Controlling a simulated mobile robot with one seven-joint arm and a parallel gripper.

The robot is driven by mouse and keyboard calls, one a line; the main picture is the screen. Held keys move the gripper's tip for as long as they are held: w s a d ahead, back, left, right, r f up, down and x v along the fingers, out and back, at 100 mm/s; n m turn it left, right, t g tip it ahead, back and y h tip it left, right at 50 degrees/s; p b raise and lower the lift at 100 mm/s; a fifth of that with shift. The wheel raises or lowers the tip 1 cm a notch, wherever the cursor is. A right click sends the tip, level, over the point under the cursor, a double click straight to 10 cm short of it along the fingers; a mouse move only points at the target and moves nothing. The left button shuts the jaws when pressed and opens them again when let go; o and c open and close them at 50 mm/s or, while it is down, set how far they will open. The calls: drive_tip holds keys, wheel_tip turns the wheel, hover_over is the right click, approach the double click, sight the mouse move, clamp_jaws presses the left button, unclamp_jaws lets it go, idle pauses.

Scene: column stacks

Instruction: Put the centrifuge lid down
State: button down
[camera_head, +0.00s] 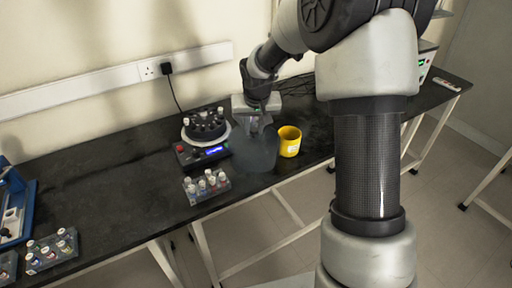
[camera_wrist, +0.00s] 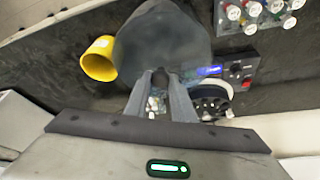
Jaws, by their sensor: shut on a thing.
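The centrifuge lid (camera_head: 255,155) is a grey, see-through dome held over the black bench, between the centrifuge and a yellow cup. It also shows in the wrist view (camera_wrist: 165,45). My gripper (camera_head: 255,124) is shut on the lid's knob; the wrist view shows both fingers (camera_wrist: 161,78) closed around the dark knob. Whether the lid's rim touches the bench I cannot tell. The centrifuge (camera_head: 205,132) stands uncovered to the left, its black rotor with several tubes in view and its display lit blue.
The yellow cup (camera_head: 289,141) stands close to the lid's right. A tube rack (camera_head: 207,186) is in front of the centrifuge near the bench's front edge. Another rack (camera_head: 51,251) and a blue device (camera_head: 14,206) are at far left. The bench (camera_head: 112,178) between is clear.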

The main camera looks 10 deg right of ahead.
sight(254, 139)
drive_tip(key=shift+f+b, duration=0.3)
drive_tip(key=shift+f, duration=2.25)
drive_tip(key=c, duration=1.5)
unclamp_jaws()
